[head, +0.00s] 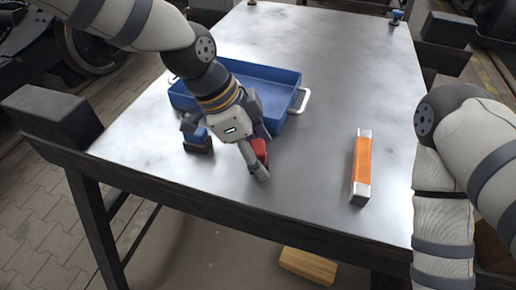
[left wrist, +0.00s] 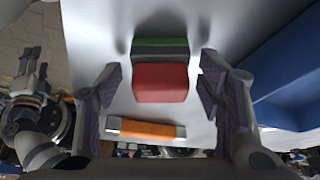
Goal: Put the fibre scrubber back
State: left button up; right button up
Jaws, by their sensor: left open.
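A block-shaped scrubber with a red body and a green layer (left wrist: 160,83) lies on the metal table, between the fingers of my left gripper (left wrist: 161,72) in the left wrist view. In the head view only a red part of it (head: 260,149) shows beside a finger; the rest is hidden by my left gripper (head: 256,160). The left gripper is open, with gaps on both sides of the block. My right gripper (left wrist: 32,68) shows small at the left of the left wrist view, empty with fingers apart; the head view shows only its arm.
A blue tray (head: 262,75) with pale handles stands behind my left gripper. A dark block with a blue top (head: 198,144) is left of it. An orange bar with silver ends (head: 361,167) lies to the right. The table (head: 310,170) is clear between.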

pick_arm(q)
jog(key=p+v, duration=0.1)
jog(key=v, duration=1.1)
jog(key=shift+r, duration=0.2)
pick_arm(e)
jog(key=shift+w+r+t, duration=0.3)
jog(key=shift+w+r, duration=0.4)
